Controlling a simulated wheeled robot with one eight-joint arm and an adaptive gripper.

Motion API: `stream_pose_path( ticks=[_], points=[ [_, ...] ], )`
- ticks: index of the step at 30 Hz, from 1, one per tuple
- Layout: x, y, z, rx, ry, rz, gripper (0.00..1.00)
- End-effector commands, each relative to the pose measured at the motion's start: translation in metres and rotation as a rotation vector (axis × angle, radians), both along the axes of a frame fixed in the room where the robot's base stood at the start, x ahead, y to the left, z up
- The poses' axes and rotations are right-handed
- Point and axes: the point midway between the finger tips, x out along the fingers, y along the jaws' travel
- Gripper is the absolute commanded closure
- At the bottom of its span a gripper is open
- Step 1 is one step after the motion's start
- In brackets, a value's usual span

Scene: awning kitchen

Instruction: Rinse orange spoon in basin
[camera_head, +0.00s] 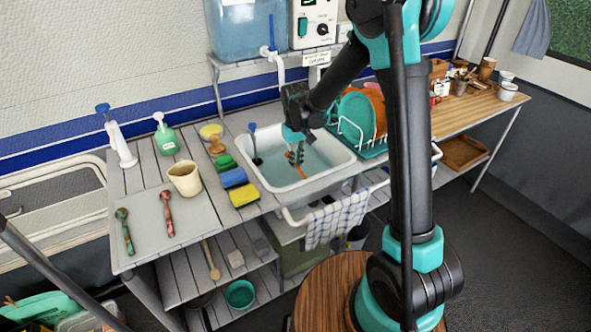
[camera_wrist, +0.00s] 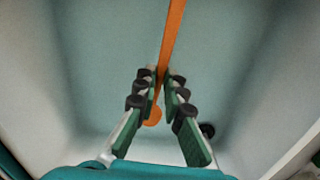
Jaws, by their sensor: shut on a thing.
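My gripper (camera_head: 294,148) reaches down into the white basin (camera_head: 342,160) with its fingers pointing at the water. In the wrist view my gripper (camera_wrist: 161,92) is shut on the orange spoon (camera_wrist: 173,40). The spoon's long straight part runs up the picture from between the fingers, and a rounded orange end (camera_wrist: 152,116) shows behind them. In the head view a small part of the orange spoon (camera_head: 299,168) shows below the fingers, inside the basin. Bluish water fills the basin. I cannot tell how much of the spoon is under water.
Blue (camera_head: 233,177) and yellow (camera_head: 243,195) sponges lie left of the basin. A beige cup (camera_head: 185,179) and two stained spoons, green (camera_head: 125,230) and reddish (camera_head: 167,212), are farther left. A dish rack (camera_head: 350,132) stands right. A faucet (camera_head: 279,66) rises behind.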

Motion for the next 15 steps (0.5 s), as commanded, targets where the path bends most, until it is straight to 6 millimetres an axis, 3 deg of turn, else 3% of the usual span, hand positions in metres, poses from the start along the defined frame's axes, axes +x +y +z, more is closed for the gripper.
stream_pose_path(
  ticks=[15],
  points=[
    [0.000,0.000,0.038,0.000,0.000,0.000,1.00]
  ],
)
